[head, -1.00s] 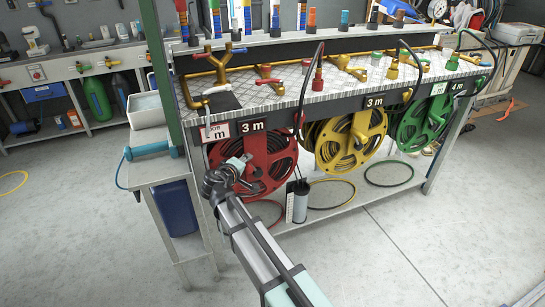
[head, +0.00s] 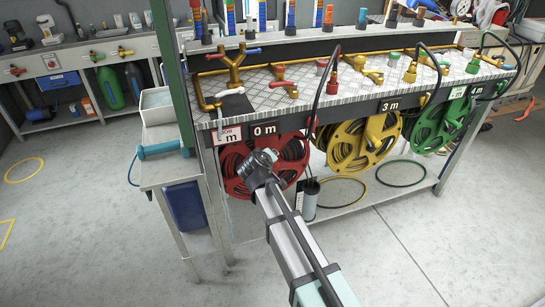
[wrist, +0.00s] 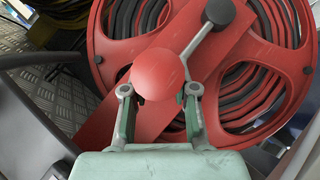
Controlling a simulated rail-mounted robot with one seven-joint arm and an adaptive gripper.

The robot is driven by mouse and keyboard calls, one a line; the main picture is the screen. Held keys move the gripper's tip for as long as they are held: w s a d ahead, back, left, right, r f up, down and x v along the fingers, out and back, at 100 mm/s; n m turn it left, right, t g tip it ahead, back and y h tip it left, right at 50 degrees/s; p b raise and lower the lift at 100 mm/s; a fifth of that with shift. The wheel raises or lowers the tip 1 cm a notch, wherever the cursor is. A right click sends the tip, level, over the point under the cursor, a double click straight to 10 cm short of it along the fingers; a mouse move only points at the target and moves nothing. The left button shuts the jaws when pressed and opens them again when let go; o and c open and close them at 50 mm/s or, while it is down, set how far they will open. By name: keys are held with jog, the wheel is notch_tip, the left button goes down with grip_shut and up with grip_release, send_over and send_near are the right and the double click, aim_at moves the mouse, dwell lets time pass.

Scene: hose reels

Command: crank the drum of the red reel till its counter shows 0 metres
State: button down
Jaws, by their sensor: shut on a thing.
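The red reel (head: 233,161) hangs under the bench at its left end. In the wrist view my gripper (wrist: 159,92) is shut on the round red crank knob (wrist: 158,72), one finger on each side. A grey crank arm (wrist: 204,38) runs from behind the knob up to a dark ball. The red drum (wrist: 110,45) and dark hose coils show behind.
A yellow reel (head: 345,150) with a 3 m counter and a green reel (head: 425,128) hang to the right. A grey cylinder (head: 309,200) stands on the low shelf near my arm. A side table (head: 165,168) stands left.

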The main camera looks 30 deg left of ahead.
jog(key=shift+w, duration=0.1)
jog(key=c, duration=0.9)
grip_release()
jog(key=v, duration=1.2)
